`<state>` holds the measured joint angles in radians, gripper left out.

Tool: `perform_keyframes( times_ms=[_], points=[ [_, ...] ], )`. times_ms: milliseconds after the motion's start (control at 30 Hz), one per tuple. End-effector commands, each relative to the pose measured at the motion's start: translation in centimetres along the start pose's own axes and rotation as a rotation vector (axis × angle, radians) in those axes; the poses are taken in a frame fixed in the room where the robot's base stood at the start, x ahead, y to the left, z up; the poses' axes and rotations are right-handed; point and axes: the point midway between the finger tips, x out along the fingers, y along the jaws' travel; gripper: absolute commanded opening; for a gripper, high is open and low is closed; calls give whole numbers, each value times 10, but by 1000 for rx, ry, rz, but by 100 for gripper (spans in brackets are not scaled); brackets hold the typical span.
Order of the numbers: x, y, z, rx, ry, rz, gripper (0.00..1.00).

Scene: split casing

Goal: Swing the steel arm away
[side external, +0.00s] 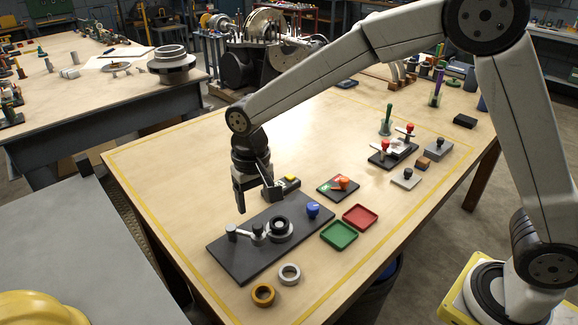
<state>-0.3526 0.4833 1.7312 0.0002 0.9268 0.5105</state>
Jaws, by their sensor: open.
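A dark base plate (243,263) lies near the front of the wooden table. A short steel arm (245,233) lies across its top, running from a small upright post (231,232) at the left towards a round grey casing (291,235) with a dark ring on top. A blue knob (313,209) stands at the plate's right end. My gripper (257,204) points down above the plate's back edge, behind the steel arm and casing. Its fingers are apart with nothing visible between them. It appears clear of the steel arm, though exact height is hard to judge.
A silver ring (289,274) and an orange-brown ring (263,294) lie in front of the plate. A green tray (339,235) and a red tray (360,217) lie to its right. A dark block with a yellow button (290,180) sits behind. Several knobbed fixtures stand farther right.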

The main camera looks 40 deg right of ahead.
Motion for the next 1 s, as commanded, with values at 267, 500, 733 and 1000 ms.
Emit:
perform_keyframes(
  times_ms=[267, 500, 733, 1000],
  points=[
    [30, 1, 1, 0, -4, 1, 70],
    [58, 0, 0, -1, -3, -1, 70],
    [70, 0, 0, -1, -1, -2, 70],
    [71, 0, 0, -1, 0, -2, 70]
  ],
)
